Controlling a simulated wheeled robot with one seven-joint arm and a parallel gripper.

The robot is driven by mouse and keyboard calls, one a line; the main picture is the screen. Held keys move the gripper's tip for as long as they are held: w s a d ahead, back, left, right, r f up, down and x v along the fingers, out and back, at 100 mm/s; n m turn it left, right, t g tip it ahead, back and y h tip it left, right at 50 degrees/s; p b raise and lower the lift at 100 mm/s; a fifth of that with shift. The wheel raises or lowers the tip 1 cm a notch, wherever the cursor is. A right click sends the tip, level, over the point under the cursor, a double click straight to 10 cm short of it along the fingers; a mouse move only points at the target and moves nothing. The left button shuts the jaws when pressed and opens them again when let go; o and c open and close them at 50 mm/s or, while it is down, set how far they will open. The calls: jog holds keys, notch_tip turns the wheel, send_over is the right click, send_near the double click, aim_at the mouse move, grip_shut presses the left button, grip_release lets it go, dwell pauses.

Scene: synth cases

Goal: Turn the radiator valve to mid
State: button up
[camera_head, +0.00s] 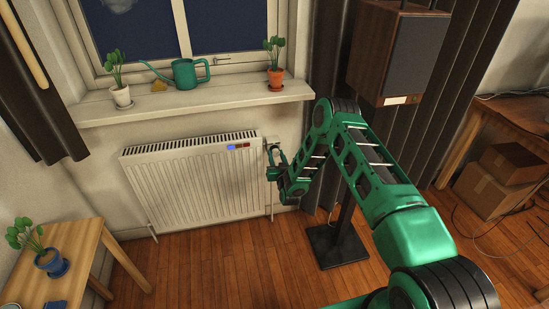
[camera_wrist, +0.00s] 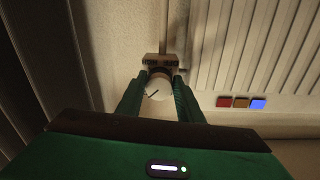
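The radiator valve (camera_wrist: 158,87) is a pale round knob with a short dark mark on its face, in the middle of the wrist view. In the head view my gripper (camera_head: 273,158) is at the right end of the white radiator (camera_head: 190,185), where my arm hides most of the valve. Blue, orange and red squares (camera_wrist: 240,102) show on the radiator near the valve.
The window sill (camera_head: 200,105) above holds a teal watering can (camera_head: 185,74) and two potted plants. A speaker (camera_head: 400,55) on a stand is right of the radiator. A wooden table (camera_head: 75,260) with a plant stands at front left. Dark curtains hang at both sides.

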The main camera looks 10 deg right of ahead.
jog(key=shift+o, duration=1.4)
jog(key=shift+s+f, duration=0.1)
jog(key=shift+f, duration=0.15)
jog(key=shift+r, duration=0.15)
jog(key=s, duration=1)
jog(key=shift+s+a, duration=0.15)
jog(key=shift+s, duration=0.15)
